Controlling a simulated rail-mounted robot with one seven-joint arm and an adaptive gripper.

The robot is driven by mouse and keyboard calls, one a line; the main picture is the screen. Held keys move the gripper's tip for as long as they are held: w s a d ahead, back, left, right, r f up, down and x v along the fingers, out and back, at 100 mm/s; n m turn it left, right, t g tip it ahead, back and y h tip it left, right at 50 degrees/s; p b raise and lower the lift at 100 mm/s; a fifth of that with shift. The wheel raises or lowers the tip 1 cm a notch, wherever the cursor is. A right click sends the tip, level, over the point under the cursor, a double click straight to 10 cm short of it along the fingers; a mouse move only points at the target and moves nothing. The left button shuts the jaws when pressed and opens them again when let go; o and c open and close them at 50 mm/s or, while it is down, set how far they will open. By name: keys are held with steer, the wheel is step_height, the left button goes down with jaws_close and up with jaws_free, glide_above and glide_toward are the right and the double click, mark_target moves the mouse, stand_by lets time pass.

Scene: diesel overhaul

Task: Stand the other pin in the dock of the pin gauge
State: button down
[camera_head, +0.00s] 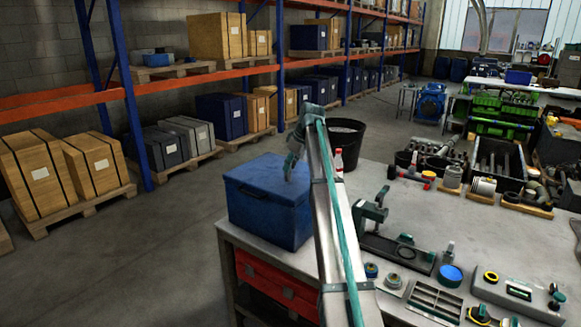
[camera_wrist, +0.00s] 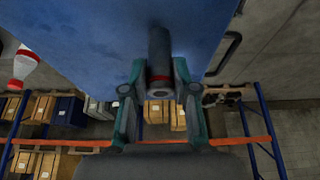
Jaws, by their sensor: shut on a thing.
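My gripper (camera_wrist: 160,92) is shut on a dark cylindrical pin with a red band (camera_wrist: 159,50), seen in the wrist view. The pin sticks out past the fingertips, with the blue toolbox behind it. In the head view my gripper (camera_head: 296,160) is above the right part of the blue toolbox, and the pin is too small to make out there. A grey-green C-shaped stand (camera_head: 371,211) is on the bench to the right of my arm. I cannot tell for sure which item is the pin gauge, and no dock can be made out.
The blue toolbox (camera_head: 262,208) stands at the bench's left end. A red-and-white bottle (camera_head: 338,163) stands behind my arm; it also shows in the wrist view (camera_wrist: 24,67). A black tray (camera_head: 398,251) and a slotted grey tray (camera_head: 435,301) lie on the bench (camera_head: 425,208).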

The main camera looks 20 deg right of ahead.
steer(key=shift+r+p, duration=0.75)
steer(key=shift+r, duration=1.4)
